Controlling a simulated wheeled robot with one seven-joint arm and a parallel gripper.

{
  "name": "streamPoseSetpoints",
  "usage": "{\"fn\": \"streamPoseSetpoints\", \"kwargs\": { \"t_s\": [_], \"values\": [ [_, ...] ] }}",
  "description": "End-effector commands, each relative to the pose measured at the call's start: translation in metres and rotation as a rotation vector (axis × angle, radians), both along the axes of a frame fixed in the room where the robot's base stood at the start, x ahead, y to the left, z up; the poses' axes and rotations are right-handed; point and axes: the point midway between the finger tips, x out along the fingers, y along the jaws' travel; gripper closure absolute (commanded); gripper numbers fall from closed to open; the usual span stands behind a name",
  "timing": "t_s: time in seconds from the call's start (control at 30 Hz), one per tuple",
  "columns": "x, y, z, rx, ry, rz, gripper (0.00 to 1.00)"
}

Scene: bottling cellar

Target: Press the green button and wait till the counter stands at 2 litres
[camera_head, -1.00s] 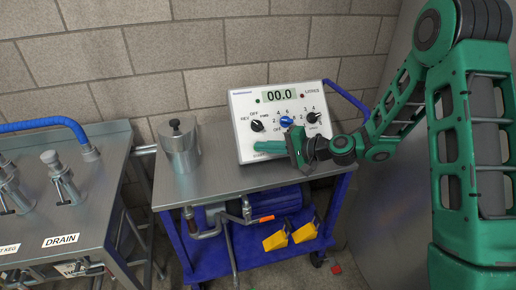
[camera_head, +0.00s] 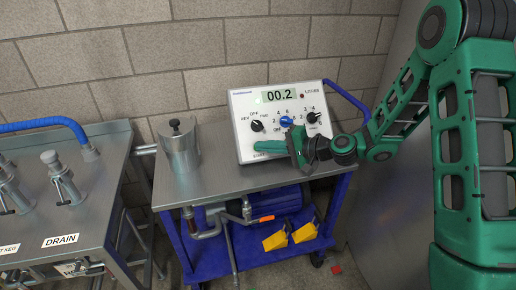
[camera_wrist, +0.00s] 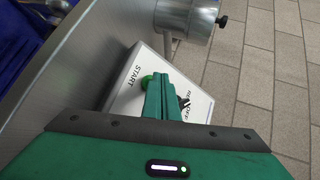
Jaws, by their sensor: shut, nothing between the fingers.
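The white control box (camera_head: 284,108) stands on the steel cart top and leans back. Its counter (camera_head: 280,96) reads 00.2, with "LITRES" beside it. The green button (camera_wrist: 147,80) shows in the wrist view by the word START, partly behind my fingertips. My gripper (camera_head: 262,147) is shut and empty, its fingers reaching to the lower left of the box. In the wrist view my fingertips (camera_wrist: 158,84) are at the button and seem to touch it. In the head view my fingers hide the button.
A lidded steel jug (camera_head: 180,148) stands on the cart top (camera_head: 215,170), left of the box. Black knobs (camera_head: 257,126) and a blue knob (camera_head: 286,121) are on the panel. A steel bench (camera_head: 95,185) labelled DRAIN is at the left. A pump sits below.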

Motion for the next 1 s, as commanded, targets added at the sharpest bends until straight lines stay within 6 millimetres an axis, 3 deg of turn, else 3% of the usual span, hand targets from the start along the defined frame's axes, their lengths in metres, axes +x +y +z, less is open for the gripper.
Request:
{"fn": "streamPoseSetpoints", "kwargs": {
  "t_s": [0.53,1.0],
  "values": [
    [-0.008,-0.002,0.007,0.001,0.000,0.001,1.00],
    [-0.035,-0.010,0.034,0.001,0.000,0.000,1.00]
  ]
}}
